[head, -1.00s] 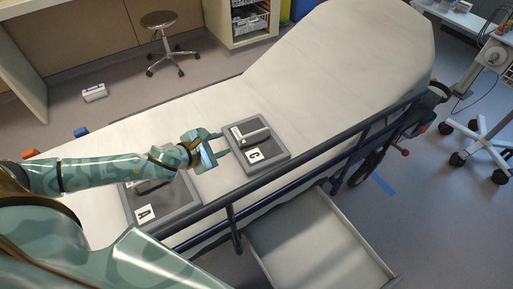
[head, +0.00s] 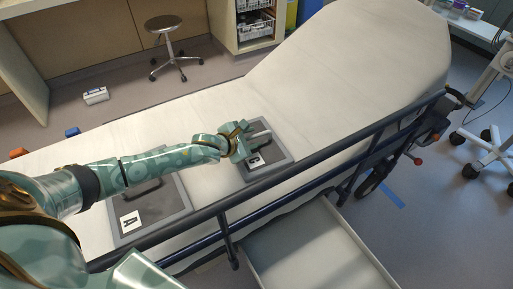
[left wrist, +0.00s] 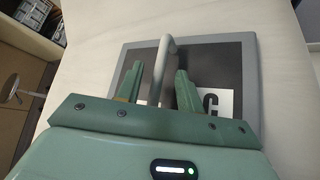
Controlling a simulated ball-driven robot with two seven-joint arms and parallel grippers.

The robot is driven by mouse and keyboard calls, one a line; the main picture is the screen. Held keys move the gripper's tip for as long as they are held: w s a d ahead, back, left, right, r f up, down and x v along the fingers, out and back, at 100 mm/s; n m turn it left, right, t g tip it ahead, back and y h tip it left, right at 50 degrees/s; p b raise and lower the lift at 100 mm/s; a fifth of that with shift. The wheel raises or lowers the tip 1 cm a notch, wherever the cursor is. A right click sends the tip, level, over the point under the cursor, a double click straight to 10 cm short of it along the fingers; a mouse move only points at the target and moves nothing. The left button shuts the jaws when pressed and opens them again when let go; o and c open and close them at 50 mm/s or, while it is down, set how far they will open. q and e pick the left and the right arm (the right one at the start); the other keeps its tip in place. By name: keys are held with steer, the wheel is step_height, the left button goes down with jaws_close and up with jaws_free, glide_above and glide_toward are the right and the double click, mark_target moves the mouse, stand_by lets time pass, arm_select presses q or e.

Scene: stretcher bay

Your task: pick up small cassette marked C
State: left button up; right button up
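The small cassette marked C (head: 279,157) is a flat dark plate with a grey rim, a pale bar handle and a white C label. It lies on the stretcher mattress. It also shows in the left wrist view (left wrist: 246,72). My left gripper (head: 254,139) is over the cassette. In the left wrist view its two fingers (left wrist: 160,80) are apart, one on each side of the handle (left wrist: 163,65). I cannot tell whether they touch it. The fingers partly hide the handle and the C label. My right gripper is not in view.
A larger cassette marked A (head: 176,204) lies nearer on the mattress (head: 330,75). A blue side rail (head: 310,170) runs along the near side, with an open drawer (head: 320,250) below it. A stool (head: 163,25) and a wheeled stand (head: 490,140) are on the floor.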

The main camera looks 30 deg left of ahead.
arm_select(q)
steer(key=shift+r, duration=0.15)
steer(key=c, duration=0.8)
jaws_close()
steer(key=shift+s+d, duration=0.1)
stand_by(0.4)
